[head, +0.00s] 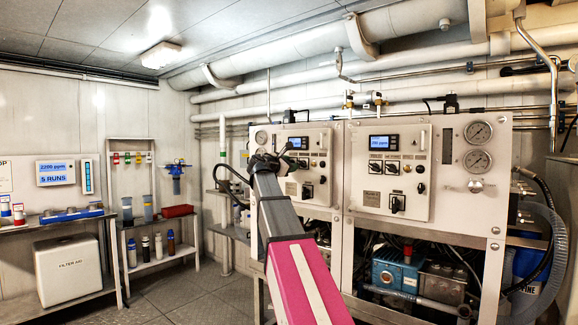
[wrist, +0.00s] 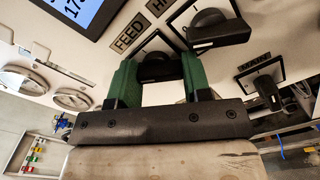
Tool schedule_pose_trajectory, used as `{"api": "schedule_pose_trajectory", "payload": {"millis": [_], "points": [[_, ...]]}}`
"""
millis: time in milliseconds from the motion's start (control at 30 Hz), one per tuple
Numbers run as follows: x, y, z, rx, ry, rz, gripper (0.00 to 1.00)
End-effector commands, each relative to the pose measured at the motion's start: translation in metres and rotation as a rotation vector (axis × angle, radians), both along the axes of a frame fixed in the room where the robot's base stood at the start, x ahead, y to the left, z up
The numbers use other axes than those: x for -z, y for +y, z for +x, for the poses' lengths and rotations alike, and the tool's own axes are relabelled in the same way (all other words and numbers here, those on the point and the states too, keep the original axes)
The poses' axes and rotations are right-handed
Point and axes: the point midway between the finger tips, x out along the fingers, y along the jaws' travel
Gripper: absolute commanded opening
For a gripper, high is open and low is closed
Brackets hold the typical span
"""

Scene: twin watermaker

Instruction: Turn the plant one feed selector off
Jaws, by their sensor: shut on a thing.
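The feed selector (wrist: 157,66) is a black rotary knob on a square plate, beside a FEED label (wrist: 128,34) in the wrist view. My gripper (wrist: 160,72) has its two green fingers on either side of this knob and is shut on it. The fingers and gripper body cover much of the knob, so I cannot tell which way it points. In the head view my gripper (head: 268,160) is at the left control panel (head: 315,190), and my arm hides the selector there.
A second black selector (wrist: 216,30) sits close beside the feed one, and a MAIN switch (wrist: 268,90) is further right. A lit display (wrist: 83,12) is at upper left. A similar right panel (head: 410,205) stands alongside. The floor (head: 190,290) at left is clear.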

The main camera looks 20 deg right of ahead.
Motion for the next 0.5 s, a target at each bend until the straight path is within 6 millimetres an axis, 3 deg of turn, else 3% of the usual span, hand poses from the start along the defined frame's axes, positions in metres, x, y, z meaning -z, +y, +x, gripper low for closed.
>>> {"api": "schedule_pose_trajectory", "payload": {"millis": [500], "points": [[0.0008,0.0000,-0.0008,0.000,0.060,-0.038,0.21]]}}
